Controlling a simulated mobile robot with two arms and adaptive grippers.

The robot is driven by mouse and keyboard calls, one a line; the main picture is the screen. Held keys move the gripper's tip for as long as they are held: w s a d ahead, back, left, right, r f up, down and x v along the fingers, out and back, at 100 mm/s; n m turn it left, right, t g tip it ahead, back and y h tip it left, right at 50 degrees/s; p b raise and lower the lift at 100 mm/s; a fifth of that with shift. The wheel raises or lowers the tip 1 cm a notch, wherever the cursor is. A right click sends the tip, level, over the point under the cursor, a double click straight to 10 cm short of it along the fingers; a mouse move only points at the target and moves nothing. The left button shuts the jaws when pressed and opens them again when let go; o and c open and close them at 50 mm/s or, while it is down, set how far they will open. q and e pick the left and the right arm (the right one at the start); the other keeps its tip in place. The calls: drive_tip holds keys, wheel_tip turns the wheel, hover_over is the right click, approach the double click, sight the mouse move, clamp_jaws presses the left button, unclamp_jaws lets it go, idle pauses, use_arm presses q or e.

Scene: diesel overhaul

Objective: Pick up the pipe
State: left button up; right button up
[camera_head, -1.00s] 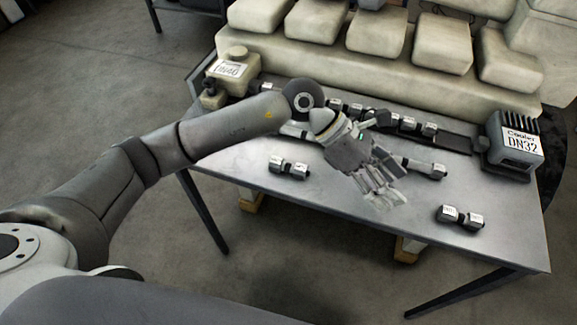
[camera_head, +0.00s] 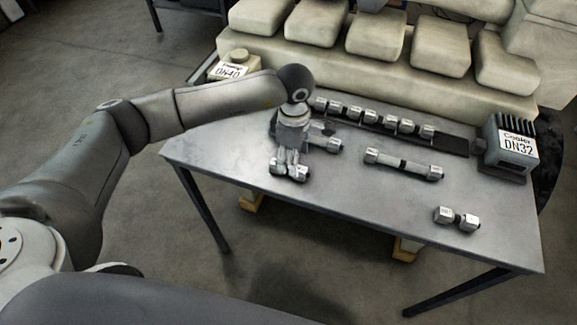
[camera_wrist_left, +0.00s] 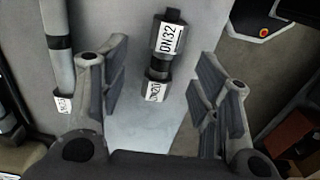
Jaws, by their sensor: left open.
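My left gripper (camera_head: 290,168) is over the left part of the table, pointing down, with its fingers around a short dark-and-silver fitting (camera_head: 275,168). In the left wrist view the fingers (camera_wrist_left: 162,62) are open. The fitting (camera_wrist_left: 162,58), with labels reading DN32 and what looks like DN20, lies between them with gaps on both sides. A grey pipe (camera_wrist_left: 58,45) with a label at its end lies beside it at the left. In the head view, one pipe (camera_head: 330,144) is partly hidden behind my gripper. Another pipe (camera_head: 403,163) with silver ends lies mid-table. My right gripper is not in view.
A second short fitting (camera_head: 457,218) lies near the table's front right. Several fittings stand in a row on a dark strip (camera_head: 455,144) at the back. A Cooler DN32 block (camera_head: 512,145) is at the right, a DN40 container (camera_head: 234,66) at the back left. The front middle is clear.

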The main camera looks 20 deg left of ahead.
use_arm(q)
drive_tip(key=f, duration=0.1)
drive_tip(key=f+p, duration=0.2)
drive_tip(key=f, duration=0.1)
drive_tip(key=shift+s+a, duration=0.25)
drive_tip(key=shift+f, duration=0.4)
drive_tip(key=shift+w, duration=0.1)
drive_tip(key=shift+c, duration=0.2)
drive_tip(key=c, duration=1.2)
